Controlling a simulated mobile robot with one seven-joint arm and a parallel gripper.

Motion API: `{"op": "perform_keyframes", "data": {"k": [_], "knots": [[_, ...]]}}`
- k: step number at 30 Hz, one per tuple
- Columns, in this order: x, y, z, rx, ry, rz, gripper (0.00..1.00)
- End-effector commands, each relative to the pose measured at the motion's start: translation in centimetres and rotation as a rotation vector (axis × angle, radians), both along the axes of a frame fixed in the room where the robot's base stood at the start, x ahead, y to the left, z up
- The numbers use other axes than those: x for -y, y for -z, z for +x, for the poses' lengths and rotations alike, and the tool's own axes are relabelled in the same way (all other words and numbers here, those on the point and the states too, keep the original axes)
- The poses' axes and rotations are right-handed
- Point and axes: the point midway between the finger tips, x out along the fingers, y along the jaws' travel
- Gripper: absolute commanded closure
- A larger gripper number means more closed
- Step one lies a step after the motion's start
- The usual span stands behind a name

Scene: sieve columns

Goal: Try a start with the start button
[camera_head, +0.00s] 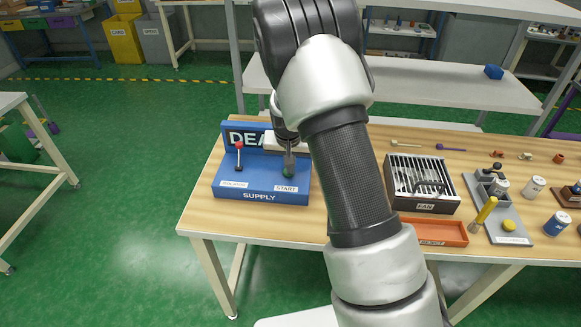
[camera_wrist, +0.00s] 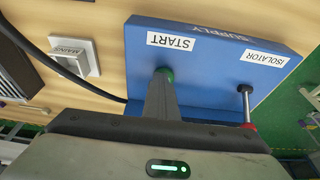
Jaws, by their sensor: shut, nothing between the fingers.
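The blue supply box (camera_head: 262,196) stands at the left end of the wooden table. It bears START and ISOLATOR labels, and it also shows in the wrist view (camera_wrist: 213,60). The green start button (camera_wrist: 167,73) is mostly hidden behind my fingertips; in the head view a little green (camera_head: 288,173) shows at their end. My gripper (camera_head: 289,165) is shut and empty, pointing down over the button. In the wrist view its fingertips (camera_wrist: 161,82) overlap the button; I cannot tell whether they press it. The isolator lever (camera_head: 239,154) with a red ball stands upright left of the gripper.
A blue upright panel (camera_head: 233,135) reading "DEA" rises behind the box, partly hidden by my arm. A MAINS unit (camera_wrist: 75,57) with a black cable lies beside the box. A FAN box (camera_head: 423,205), an orange tray (camera_head: 433,232) and a grey fixture (camera_head: 510,225) stand to the right.

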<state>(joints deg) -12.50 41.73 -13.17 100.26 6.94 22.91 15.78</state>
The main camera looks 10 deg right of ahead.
Motion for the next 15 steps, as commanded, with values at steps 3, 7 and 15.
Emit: {"op": "perform_keyframes", "data": {"k": [3,7,15], "knots": [[0.05,0.99,-0.47,-0.014,0.002,-0.001,1.0],[0.05,1.22,-0.6,-0.017,0.001,-0.002,1.0],[0.04,1.38,-0.74,-0.021,0.001,-0.001,1.0]]}}
